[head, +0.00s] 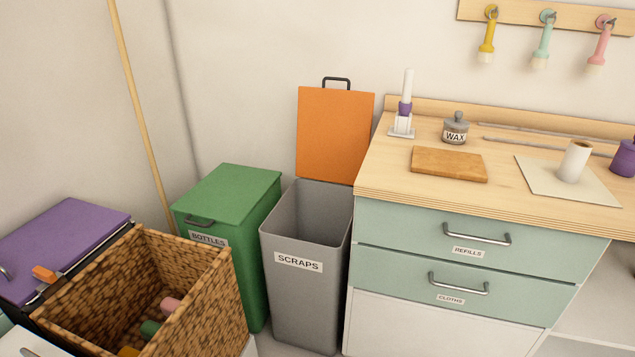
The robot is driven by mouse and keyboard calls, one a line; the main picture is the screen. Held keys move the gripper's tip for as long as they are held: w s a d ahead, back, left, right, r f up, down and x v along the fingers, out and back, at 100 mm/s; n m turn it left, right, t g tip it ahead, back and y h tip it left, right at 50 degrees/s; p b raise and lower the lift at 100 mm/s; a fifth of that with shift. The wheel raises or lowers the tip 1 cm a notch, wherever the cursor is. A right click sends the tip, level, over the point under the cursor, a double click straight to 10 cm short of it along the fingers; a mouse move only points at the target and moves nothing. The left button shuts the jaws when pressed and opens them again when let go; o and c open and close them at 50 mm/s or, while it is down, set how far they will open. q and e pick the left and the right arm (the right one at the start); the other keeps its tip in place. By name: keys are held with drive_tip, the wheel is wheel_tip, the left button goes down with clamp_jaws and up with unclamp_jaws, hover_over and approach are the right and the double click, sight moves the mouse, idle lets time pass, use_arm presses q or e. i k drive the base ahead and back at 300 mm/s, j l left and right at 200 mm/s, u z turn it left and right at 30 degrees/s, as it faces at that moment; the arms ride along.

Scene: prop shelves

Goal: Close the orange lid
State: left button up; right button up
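The orange lid (335,133) stands open, upright at the back of the grey bin (312,300) labelled SCRAPS. A dark handle (337,80) sits on the lid's top edge. The bin's mouth is uncovered, and I see its inner walls but not its bottom. Neither of my grippers shows in the head view.
A green lidded bin (226,192) labelled BOTTLES stands left of the grey bin. A wicker basket (215,285) with several coloured items is at the front left, beside a purple lid (65,245). A wooden counter (380,180) with teal drawers stands close on the right.

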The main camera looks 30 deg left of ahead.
sight(335, 126)
drive_tip(key=i+j+u, duration=0.1)
drive_tip(key=i+u, duration=0.65)
drive_tip(key=u, duration=0.15)
